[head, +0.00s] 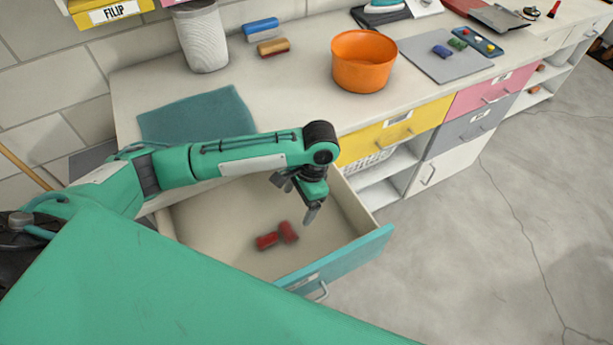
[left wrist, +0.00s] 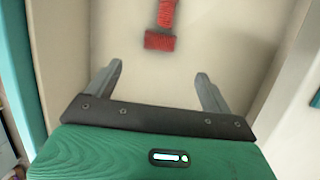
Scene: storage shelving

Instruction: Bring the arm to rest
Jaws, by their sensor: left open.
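My left arm (head: 235,156) is green and reaches in from the left over an open drawer (head: 337,265) with a teal front. My left gripper (head: 300,200) points down above the drawer, and its two fingers stand apart and empty in the left wrist view (left wrist: 160,85). Two red pieces, or one red thing in two parts, (head: 267,240) lie on the drawer floor below the gripper, apart from it. Red also shows beyond the fingertips in the left wrist view (left wrist: 160,40). My right gripper is not in view.
The white counter (head: 300,90) behind holds an orange bowl (head: 362,65), a teal cloth (head: 197,115), a white canister (head: 203,40), brushes (head: 272,46) and a grey board (head: 437,62). Yellow, pink and grey drawers (head: 397,133) are shut. Concrete floor at right is clear.

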